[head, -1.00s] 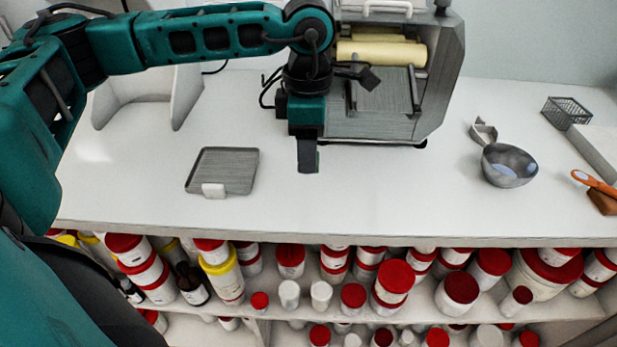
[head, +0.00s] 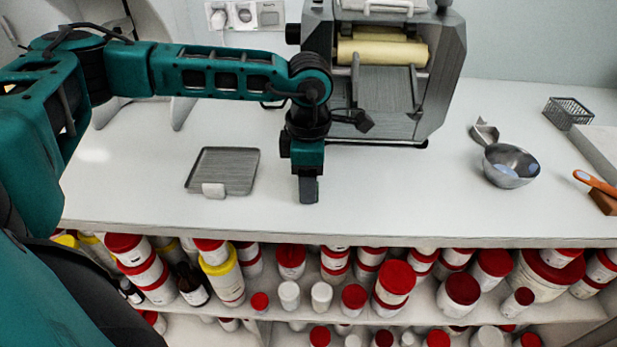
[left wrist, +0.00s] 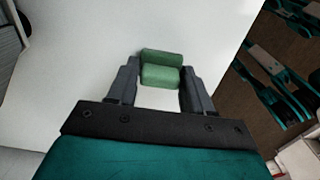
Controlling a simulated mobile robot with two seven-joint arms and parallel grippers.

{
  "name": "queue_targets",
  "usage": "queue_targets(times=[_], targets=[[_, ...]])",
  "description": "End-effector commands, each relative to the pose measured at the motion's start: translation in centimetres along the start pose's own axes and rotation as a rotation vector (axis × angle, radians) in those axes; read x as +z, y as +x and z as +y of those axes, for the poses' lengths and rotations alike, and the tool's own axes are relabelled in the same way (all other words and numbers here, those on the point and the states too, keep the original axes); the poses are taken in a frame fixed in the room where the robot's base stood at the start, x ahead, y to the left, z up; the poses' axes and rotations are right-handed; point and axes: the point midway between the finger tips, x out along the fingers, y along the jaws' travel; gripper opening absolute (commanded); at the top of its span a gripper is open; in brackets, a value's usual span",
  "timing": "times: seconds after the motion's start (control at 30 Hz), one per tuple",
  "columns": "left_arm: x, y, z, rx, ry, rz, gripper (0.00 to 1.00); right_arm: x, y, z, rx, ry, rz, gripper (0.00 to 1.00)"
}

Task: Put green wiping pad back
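The green wiping pad (left wrist: 162,70) is between the two fingertips of my left gripper (left wrist: 161,82) in the left wrist view, and the fingers are shut on it. In the head view my left gripper (head: 308,190) points down over the white counter, right of the grey tray. How high the pad is above the counter is hard to tell. My right gripper is not in view.
A grey roller mill (head: 385,90) stands behind the gripper. A metal bowl (head: 511,166), a wire basket (head: 567,112) and an orange-handled tool (head: 596,182) lie to the right. The counter (head: 400,200) is clear in front of the mill. Red-lidded jars fill the shelf below.

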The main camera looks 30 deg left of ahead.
Motion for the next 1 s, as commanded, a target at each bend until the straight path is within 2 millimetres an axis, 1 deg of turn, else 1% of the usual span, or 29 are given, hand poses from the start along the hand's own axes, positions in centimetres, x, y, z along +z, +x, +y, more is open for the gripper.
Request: queue_targets(times=[0.03, 0.2, 0.27, 0.47, 0.63, 0.77, 1.0], targets=[[0.0, 0.0, 0.0, 0.000, 0.000, 0.000, 0.55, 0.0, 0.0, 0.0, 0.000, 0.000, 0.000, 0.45], [0.0, 0.0, 0.0, 0.000, 0.000, 0.000, 0.71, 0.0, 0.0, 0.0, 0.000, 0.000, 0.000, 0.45], [0.0, 0.0, 0.0, 0.000, 0.000, 0.000, 0.75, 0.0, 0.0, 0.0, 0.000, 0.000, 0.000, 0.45], [0.0, -0.1, 0.0, 0.000, 0.000, 0.000, 0.75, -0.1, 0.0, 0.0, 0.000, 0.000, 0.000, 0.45], [0.0, -1.0, 0.0, 0.001, 0.000, -0.001, 0.75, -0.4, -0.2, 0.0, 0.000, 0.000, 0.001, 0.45], [0.1, -3.4, 0.1, 0.003, 0.000, -0.004, 0.75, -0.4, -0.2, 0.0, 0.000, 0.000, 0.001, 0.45], [0.1, -8.7, 0.0, 0.003, 0.001, -0.003, 0.75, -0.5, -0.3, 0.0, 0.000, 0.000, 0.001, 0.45]])
